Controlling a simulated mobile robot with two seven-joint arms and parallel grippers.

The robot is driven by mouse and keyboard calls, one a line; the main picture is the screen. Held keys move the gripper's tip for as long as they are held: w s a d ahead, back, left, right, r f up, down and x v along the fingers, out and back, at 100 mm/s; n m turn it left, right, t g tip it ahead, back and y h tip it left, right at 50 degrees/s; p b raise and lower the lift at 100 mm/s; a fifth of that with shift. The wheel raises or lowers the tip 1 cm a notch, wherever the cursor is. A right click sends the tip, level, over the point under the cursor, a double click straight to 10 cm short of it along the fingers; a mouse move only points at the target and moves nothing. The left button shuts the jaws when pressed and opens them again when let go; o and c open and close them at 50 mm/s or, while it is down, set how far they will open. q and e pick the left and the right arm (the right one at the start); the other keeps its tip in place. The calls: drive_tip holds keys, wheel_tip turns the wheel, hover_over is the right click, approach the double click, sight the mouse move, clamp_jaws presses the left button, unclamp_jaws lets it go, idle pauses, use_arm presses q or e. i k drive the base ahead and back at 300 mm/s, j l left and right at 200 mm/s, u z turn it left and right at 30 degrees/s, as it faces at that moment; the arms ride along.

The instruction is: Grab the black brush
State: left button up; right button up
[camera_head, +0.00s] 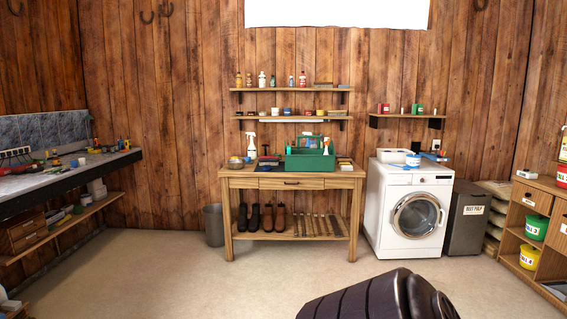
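I cannot single out the black brush with certainty. On the wooden workbench (240,182) against the back wall, a small dark item (268,160) lies left of a green caddy (310,160); it is too small to tell whether it is a brush. Neither of my grippers is in view.
A large dark glossy shape (375,298) stands in the foreground; I cannot tell what it is. Dark boots (261,218) stand under the bench. A bin (214,225) is left of it, a washing machine (408,212) right. The floor (190,275) at front left is clear.

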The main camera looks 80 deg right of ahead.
sight(263, 161)
drive_tip(key=z, duration=2.5)
drive_tip(key=i+j+u, duration=0.25)
drive_tip(key=i, duration=0.4)
drive_tip(key=i+u, duration=0.3)
drive_tip(key=i, duration=2.95)
drive_tip(key=i+z, duration=0.15)
drive_tip(key=i, duration=0.45)
drive_tip(key=i+j+z, duration=0.15)
drive_tip(key=i, duration=0.45)
